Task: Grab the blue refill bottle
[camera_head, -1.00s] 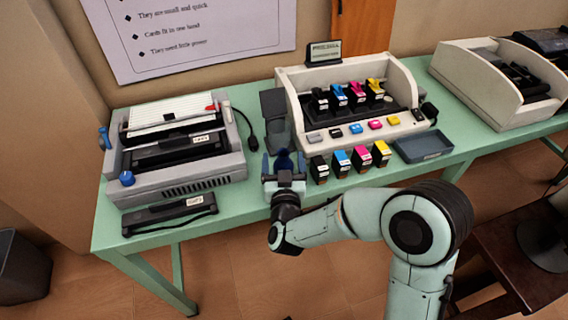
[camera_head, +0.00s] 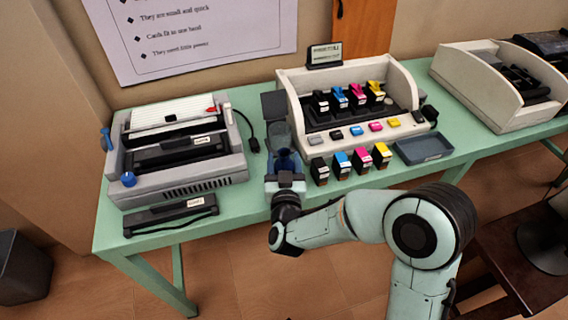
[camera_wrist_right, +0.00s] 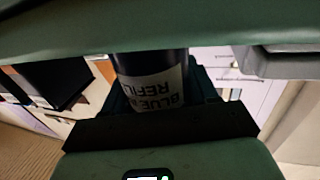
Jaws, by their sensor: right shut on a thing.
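The blue refill bottle (camera_head: 285,160) stands upright at the front of the green table, left of the ink cartridges. My right gripper (camera_head: 285,178) reaches it from the front and is shut on it. In the right wrist view the dark bottle (camera_wrist_right: 150,92) sits between the fingers, with a pale label reading "BLUE" and "REFILL" upside down. The gripper hides the bottle's lower part in the head view. I cannot tell whether its base still touches the table. My left gripper is not in view.
A cream printer (camera_head: 350,135) with colored cartridges stands right behind the bottle, and several cartridges (camera_head: 341,165) stand close to its right. A blue-grey tray (camera_head: 423,148) lies farther right. A grey printer (camera_head: 180,160) is at left. Some table between is clear.

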